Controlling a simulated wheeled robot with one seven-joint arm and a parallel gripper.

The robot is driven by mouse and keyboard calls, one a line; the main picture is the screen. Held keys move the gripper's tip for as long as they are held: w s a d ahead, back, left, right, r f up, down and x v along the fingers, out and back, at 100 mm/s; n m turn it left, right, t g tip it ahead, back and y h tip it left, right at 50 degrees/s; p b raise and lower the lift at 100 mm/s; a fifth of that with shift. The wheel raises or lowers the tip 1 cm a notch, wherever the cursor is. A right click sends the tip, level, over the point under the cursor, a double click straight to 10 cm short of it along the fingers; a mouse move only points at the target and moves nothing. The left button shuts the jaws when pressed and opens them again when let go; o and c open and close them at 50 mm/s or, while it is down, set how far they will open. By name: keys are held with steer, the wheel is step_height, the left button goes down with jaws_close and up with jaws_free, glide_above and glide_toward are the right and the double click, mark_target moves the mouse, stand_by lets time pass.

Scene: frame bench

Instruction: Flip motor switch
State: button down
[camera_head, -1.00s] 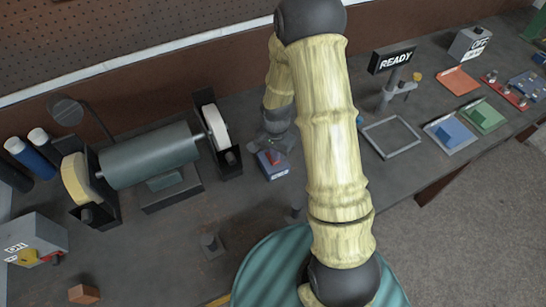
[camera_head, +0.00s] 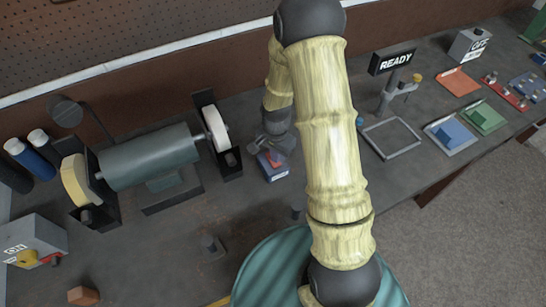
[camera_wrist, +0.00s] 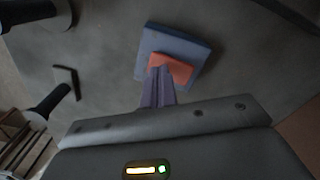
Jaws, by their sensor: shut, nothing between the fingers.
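The motor switch (camera_head: 272,167) is a small blue-grey box with a red rocker, on the bench right of the grinder. In the wrist view the blue box (camera_wrist: 184,46) lies ahead of the fingertips, with its orange-red rocker (camera_wrist: 171,68) on the near side. My gripper (camera_head: 279,148) is shut and empty. Its fingertips (camera_wrist: 160,71) overlap the near edge of the rocker in the wrist view; whether they touch it I cannot tell. In the head view my gripper partly covers the box and rocker.
The bench grinder (camera_head: 149,156) with a pale wheel at each end stands left of the switch. A grey ON box (camera_head: 36,241) is at the lower left. A READY sign (camera_head: 393,59) and an empty grey frame (camera_head: 391,138) are to the right.

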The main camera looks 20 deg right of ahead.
step_height(320, 180, up, 6)
steer(key=p, duration=0.4)
steer(key=shift+r, duration=0.15)
stand_by(0.5)
steer(key=s+r+n+t+b, duration=0.2)
steer(key=s+r+n+b, duration=0.2)
steer(key=s+r+n, duration=0.5)
steer(key=s+r, duration=0.2)
steer(key=s, duration=0.1)
steer(key=shift+s+r+n+t, duration=0.2)
steer(key=shift+r+n+t, duration=0.1)
steer(key=shift+n, duration=0.1)
